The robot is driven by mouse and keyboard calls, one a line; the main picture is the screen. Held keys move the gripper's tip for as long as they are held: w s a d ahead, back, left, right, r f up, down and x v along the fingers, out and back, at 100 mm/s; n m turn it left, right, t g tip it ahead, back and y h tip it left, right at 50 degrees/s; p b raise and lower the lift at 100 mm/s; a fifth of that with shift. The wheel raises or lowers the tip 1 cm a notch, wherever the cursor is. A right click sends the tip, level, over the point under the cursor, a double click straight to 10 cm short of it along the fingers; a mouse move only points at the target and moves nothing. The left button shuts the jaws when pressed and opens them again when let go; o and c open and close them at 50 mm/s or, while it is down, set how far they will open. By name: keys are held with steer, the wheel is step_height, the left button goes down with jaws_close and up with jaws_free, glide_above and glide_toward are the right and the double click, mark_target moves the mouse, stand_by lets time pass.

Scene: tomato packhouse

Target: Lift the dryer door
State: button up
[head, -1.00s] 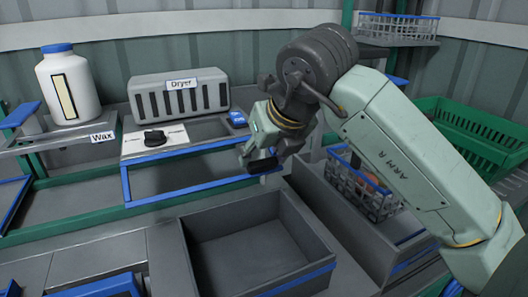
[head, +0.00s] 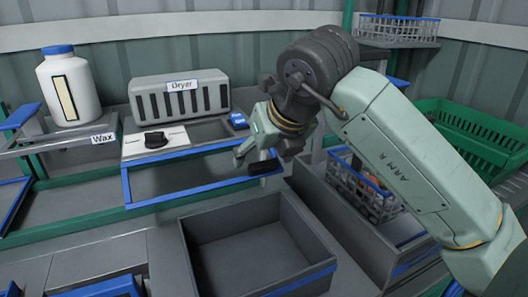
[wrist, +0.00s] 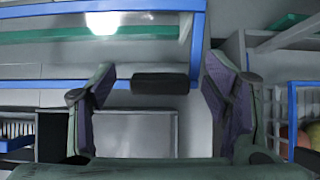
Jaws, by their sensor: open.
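The dryer door is a clear panel in a blue frame (head: 195,190), below the grey dryer (head: 180,97) in the head view. A dark block-shaped handle (wrist: 160,83) sits on the frame's lower edge. It also shows in the head view (head: 264,168) near the door's right end. My gripper (wrist: 158,72) is open, with one finger on each side of the handle and gaps visible between. In the head view my gripper (head: 258,158) is at the door's right end, partly hiding it.
A dark knob (head: 156,139) is on the panel above the door. A white jar (head: 69,88) stands on the Wax shelf at left. An open grey bin (head: 250,245) is in front. A wire basket (head: 360,190) and a green crate (head: 485,145) are at right.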

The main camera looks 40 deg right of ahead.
steer(key=v, duration=1.2)
